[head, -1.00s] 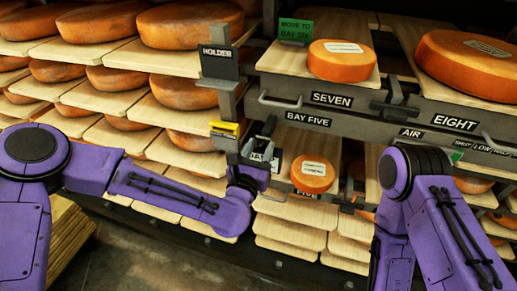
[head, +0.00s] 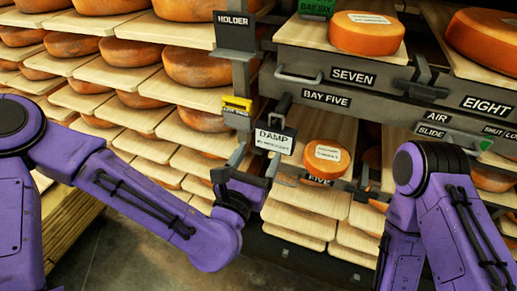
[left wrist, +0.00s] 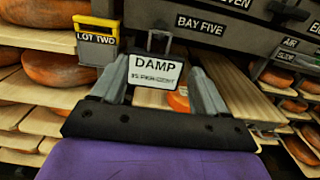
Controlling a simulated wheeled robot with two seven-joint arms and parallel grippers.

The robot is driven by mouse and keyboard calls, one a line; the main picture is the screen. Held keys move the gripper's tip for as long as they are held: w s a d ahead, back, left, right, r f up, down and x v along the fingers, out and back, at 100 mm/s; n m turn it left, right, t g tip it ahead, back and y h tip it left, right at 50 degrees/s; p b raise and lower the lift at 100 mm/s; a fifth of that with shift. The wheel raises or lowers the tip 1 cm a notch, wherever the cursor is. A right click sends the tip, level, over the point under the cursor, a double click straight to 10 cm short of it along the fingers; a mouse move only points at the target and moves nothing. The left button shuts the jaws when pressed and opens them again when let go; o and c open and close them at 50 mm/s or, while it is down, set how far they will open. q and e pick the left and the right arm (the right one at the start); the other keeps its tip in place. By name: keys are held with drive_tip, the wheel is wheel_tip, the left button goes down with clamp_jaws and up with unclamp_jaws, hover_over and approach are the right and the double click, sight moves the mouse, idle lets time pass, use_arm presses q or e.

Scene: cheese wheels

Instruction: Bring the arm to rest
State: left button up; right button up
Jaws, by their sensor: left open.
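My left gripper (head: 246,172) is open and empty in front of the shelf rack, below a white DAMP card (head: 274,141). In the left wrist view the gripper's two fingers (left wrist: 158,82) stand apart, with the DAMP card (left wrist: 155,72) seen between them; it hangs beyond them at the rack, and the fingers do not close on it. My left arm (head: 140,195) reaches in from the left, bent at the elbow. My right arm (head: 440,205) shows at the right, and its gripper is out of view.
Orange cheese wheels on boards fill the rack at left. A small wheel (head: 326,155) sits in bay five, another (head: 362,32) on the SEVEN board. A yellow LOT TWO tag (head: 237,105) and HOLDER sign (head: 235,31) are on the post. Open floor (head: 130,250) lies below.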

use_arm(q)
drive_tip(key=s+a+f+m+g+y, duration=0.1)
drive_tip(key=s+a+f+m+g, duration=0.2)
drive_tip(key=f+m, duration=0.45)
drive_tip(key=s+a+f+m+g+y, duration=0.1)
drive_tip(key=s+a+f+m+g, duration=0.15)
drive_tip(key=f+m, duration=0.5)
drive_tip(key=s+a+f+m+g+y, duration=0.1)
drive_tip(key=s+a+f+m+g, duration=0.3)
drive_tip(key=f, duration=0.6)
drive_tip(key=s+a+f+m+g+y, duration=0.2)
drive_tip(key=s+a+f, duration=0.3)
drive_tip(key=a, duration=0.4)
drive_tip(key=s+a+f+m+g+y, duration=0.2)
drive_tip(key=s+a+f+m+y, duration=0.2)
drive_tip(key=s+a+f, duration=0.2)
drive_tip(key=s+a, duration=0.2)
drive_tip(key=a, duration=0.1)
drive_tip(key=shift+s+m+g, duration=0.15)
drive_tip(key=shift+m+g, duration=0.15)
drive_tip(key=shift+g, duration=0.05)
